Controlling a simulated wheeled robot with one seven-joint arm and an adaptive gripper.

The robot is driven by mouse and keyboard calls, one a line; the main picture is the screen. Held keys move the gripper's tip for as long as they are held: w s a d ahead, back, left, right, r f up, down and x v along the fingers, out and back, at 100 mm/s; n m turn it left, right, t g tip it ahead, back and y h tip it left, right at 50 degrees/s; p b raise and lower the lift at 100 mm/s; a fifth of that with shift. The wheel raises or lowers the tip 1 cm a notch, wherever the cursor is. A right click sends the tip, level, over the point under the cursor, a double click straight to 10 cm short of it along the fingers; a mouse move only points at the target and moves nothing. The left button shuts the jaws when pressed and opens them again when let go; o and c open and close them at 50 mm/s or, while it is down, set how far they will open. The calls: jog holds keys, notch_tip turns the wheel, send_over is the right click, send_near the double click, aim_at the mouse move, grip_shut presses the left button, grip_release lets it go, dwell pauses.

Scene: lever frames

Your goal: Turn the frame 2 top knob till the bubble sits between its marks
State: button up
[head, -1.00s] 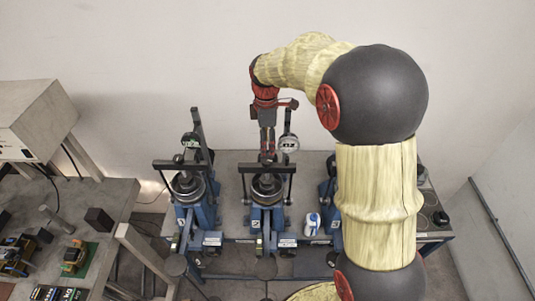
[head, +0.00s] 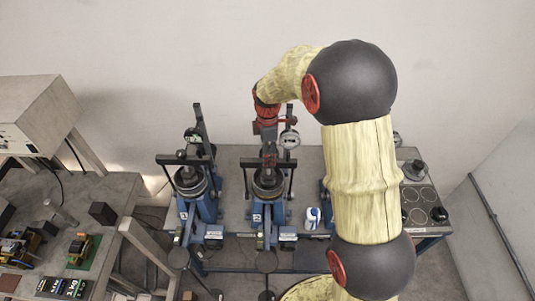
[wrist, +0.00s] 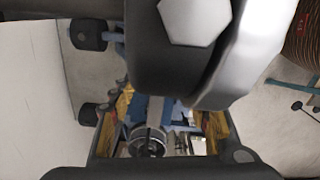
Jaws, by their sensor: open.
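Frame 2 (head: 257,216) is the middle one of the blue lever frames on the bench, with a dark crossbar and a round grey part (head: 267,183) below it. My gripper (head: 269,160) points down over the top of this frame and covers its top knob in the head view. The wrist view shows a round dark metal part (wrist: 147,140) low between the open fingers of my gripper (wrist: 165,142). I cannot tell whether the fingers touch anything. The bubble and its marks cannot be made out in either view.
Another blue lever frame (head: 208,208) stands to the left, and a third on the right is mostly hidden by my arm. A white dial gauge (head: 289,139) is close right of my gripper.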

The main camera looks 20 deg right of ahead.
jog(key=shift+c, duration=0.8)
jog(key=c, duration=1)
jog(key=shift+m, duration=0.3)
jog(key=m+b, duration=0.2)
jog(key=m, duration=0.3)
jog(key=shift+w+b, duration=0.1)
jog(key=shift+b, duration=0.2)
jog(key=m+b, duration=0.1)
jog(key=m, duration=0.4)
jog(key=shift+d+m, duration=0.1)
jog(key=shift+m, duration=0.3)
jog(key=o, duration=1.2)
jog(key=shift+c, duration=0.2)
